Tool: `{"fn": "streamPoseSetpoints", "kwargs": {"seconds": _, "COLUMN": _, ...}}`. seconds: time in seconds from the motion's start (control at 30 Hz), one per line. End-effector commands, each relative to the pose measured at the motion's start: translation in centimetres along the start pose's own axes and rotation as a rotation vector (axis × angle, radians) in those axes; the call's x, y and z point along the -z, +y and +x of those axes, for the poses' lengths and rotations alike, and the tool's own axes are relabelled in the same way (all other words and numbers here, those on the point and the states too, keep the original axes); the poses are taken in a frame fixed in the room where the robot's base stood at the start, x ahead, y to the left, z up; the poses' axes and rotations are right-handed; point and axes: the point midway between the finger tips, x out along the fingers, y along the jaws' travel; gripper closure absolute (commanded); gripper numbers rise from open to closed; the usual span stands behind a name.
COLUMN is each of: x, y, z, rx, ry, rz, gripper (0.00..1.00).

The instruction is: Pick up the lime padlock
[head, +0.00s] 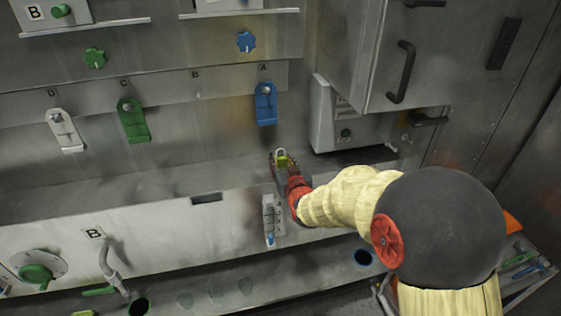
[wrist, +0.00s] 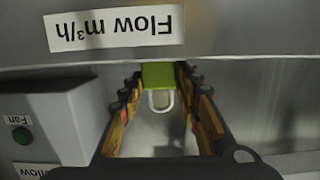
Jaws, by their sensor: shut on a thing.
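The lime padlock (wrist: 158,76) is between the two fingers of my gripper (wrist: 158,85) in the wrist view. Its lime body is at the fingertips and its pale shackle points toward the palm. My gripper is shut on the padlock's sides. In the head view the padlock (head: 283,160) shows as a small lime patch at the tip of my gripper (head: 281,158), by the ledge at the foot of the grey panel. I cannot tell whether the padlock touches the ledge.
A grey box with a green button (head: 345,132) stands right of my gripper. A blue lever (head: 265,104) hangs above it, with green (head: 133,120) and white (head: 65,131) levers farther left. A small valve block (head: 269,220) is just below. The ledge to the left is clear.

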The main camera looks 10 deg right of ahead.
Motion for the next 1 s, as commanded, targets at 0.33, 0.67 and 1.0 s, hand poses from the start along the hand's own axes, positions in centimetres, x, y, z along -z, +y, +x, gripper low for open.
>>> {"fn": "streamPoseSetpoints", "kwargs": {"seconds": 0.33, "x": 0.4, "y": 0.0, "z": 0.0, "rx": 0.0, "ry": 0.003, "rz": 0.0, "gripper": 0.95}}
{"fn": "streamPoseSetpoints", "kwargs": {"seconds": 0.67, "x": 3.8, "y": -0.2, "z": -1.4, "rx": 0.001, "ry": 0.006, "rz": 0.0, "gripper": 0.95}}
{"fn": "streamPoseSetpoints", "kwargs": {"seconds": 1.0, "x": 8.3, "y": -1.9, "z": -8.6, "rx": 0.002, "ry": 0.005, "rz": 0.002, "gripper": 0.95}}
